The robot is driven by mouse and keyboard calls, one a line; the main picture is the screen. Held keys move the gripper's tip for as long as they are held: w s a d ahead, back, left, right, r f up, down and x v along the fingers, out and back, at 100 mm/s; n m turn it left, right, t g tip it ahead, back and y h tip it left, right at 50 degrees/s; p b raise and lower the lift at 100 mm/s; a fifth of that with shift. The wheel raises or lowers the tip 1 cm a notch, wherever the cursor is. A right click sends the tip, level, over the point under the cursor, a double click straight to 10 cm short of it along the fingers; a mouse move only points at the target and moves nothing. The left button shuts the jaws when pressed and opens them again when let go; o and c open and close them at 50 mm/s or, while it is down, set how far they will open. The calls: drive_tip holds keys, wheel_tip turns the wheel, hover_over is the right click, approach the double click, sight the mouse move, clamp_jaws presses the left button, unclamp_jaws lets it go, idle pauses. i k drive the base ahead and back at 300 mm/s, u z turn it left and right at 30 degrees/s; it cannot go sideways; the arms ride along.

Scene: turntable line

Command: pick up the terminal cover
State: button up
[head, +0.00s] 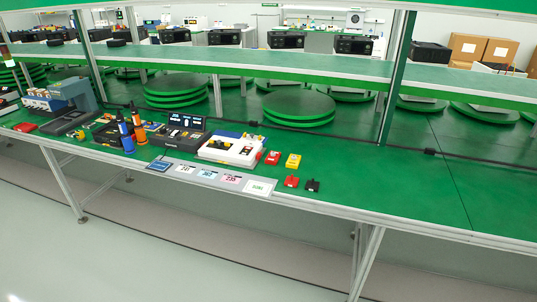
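I cannot tell for sure which piece is the terminal cover. Several small pieces lie on the green bench (400,207) right of the white device (229,150). They are a red block (272,158), a yellow block (293,161), a small red piece (291,181) and a small black piece (312,186) near the front edge. Another red piece (25,127) lies at the far left of the bench. All are too small to make out in detail. My gripper is not in view.
A label strip (210,175) runs along the front edge. Blue and orange bottles (127,138), a dark device (178,138) and a grey machine (75,95) stand left. Round turntables (298,106) stand behind. A raised shelf (300,67) and posts cross above. The bench's right side is clear.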

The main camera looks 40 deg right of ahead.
sight(271, 160)
drive_tip(key=i, duration=1.05)
drive_tip(key=u, duration=0.4)
